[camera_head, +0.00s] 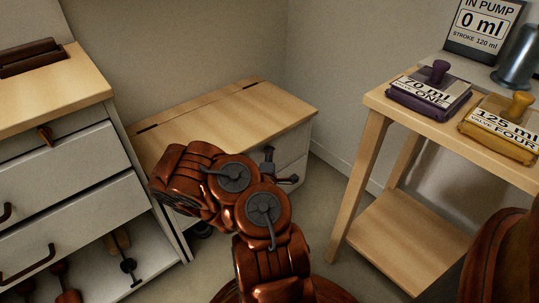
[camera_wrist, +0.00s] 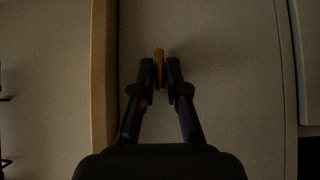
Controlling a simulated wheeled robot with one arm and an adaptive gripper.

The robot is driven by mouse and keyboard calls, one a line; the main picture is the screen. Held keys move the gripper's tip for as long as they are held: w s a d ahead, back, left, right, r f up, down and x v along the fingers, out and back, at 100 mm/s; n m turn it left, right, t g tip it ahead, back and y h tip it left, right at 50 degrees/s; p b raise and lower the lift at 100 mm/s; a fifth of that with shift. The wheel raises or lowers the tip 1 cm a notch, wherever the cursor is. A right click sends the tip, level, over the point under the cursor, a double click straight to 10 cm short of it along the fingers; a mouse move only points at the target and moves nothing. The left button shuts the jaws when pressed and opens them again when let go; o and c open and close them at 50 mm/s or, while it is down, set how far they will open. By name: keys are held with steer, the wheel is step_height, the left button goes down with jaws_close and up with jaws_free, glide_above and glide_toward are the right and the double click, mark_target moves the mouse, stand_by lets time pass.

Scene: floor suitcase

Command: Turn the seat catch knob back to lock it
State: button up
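In the wrist view, a small orange-brown knob (camera_wrist: 159,62) stands out from a pale panel. The two dark fingers of my gripper (camera_wrist: 161,72) are close together, one on each side of it. The knob sits very near the left finger; I cannot tell whether both fingers press on it. In the head view, the low seat box (camera_head: 245,108) has a wooden lid that lies down.
A cabinet with drawers (camera_head: 70,170) stands close at the left. A wooden table (camera_head: 375,103) at the right carries a purple block (camera_head: 430,95), a yellow block (camera_head: 503,125) and a pump sign (camera_head: 484,25). Some floor shows between the box and the table.

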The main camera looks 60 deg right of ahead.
jaws_close()
steer(key=shift+r+p, duration=0.15)
steer(key=shift+p, duration=0.3)
steer(key=shift+r+m+y+p, duration=0.15)
steer(key=shift+m+y+p, duration=0.3)
steer(key=shift+p, duration=0.4)
steer(key=shift+m+y+p, duration=0.25)
steer(key=shift+p, duration=0.2)
steer(key=shift+s+d+m+g+y+p, duration=0.15)
steer(key=shift+m+g+y+p, duration=0.6)
steer(key=shift+p, duration=0.75)
